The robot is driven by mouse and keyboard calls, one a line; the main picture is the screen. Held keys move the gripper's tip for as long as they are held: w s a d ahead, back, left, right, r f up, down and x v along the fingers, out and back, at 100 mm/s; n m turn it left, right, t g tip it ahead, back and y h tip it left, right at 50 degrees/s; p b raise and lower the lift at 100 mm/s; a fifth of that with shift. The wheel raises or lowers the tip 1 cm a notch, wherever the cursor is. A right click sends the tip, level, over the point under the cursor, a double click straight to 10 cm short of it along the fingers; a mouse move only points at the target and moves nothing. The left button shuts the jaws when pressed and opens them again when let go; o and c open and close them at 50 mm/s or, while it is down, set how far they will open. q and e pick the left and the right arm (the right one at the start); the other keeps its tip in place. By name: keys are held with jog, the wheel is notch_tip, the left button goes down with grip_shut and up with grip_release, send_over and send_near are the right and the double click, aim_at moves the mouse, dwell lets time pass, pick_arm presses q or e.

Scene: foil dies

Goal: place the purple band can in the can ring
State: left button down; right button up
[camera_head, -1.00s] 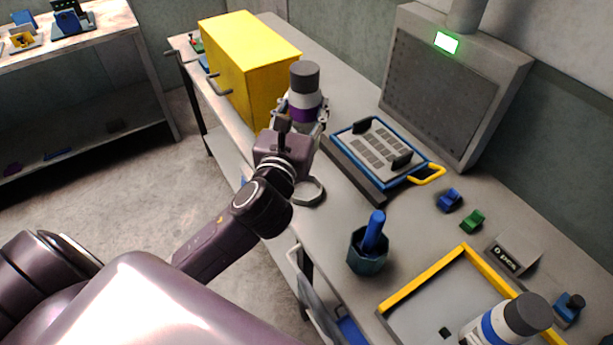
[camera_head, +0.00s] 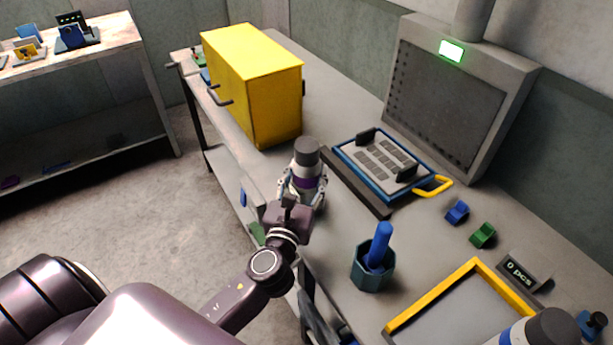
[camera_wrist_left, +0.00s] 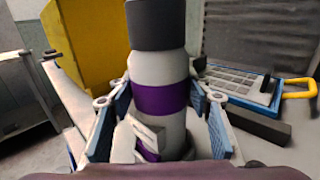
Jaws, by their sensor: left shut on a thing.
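The purple band can (camera_head: 307,170) is upright, with a dark grey cap and a purple band on a pale body. My left gripper (camera_head: 302,188) is shut on it, with a finger on each side. In the left wrist view the can (camera_wrist_left: 159,68) stands upright between the blue-padded fingers (camera_wrist_left: 160,128). The can is low over the front part of the bench. The can ring is largely hidden behind the gripper and can, so I cannot tell whether the can's base is inside it. My right gripper is not in view.
A yellow cabinet (camera_head: 255,85) stands behind the can. A blue-framed tray (camera_head: 383,165) lies right of it, with a teal cup (camera_head: 373,265) nearer. A yellow-edged tray (camera_head: 430,297) and a blue-band can (camera_head: 548,328) are at lower right.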

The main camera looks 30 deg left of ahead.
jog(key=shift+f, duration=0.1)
pick_arm(q)
jog(key=c, duration=1.4)
grip_release()
jog(key=shift+f, duration=0.15)
jog(key=o, duration=0.4)
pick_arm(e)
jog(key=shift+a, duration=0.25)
pick_arm(q)
jog(key=shift+s+r, duration=0.1)
jog(key=shift+r, duration=0.1)
jog(key=shift+b+v, duration=1.5)
jog(key=shift+v, duration=4.5)
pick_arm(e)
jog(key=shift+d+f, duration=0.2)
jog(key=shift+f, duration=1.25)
pick_arm(q)
jog(key=shift+a+f, duration=0.1)
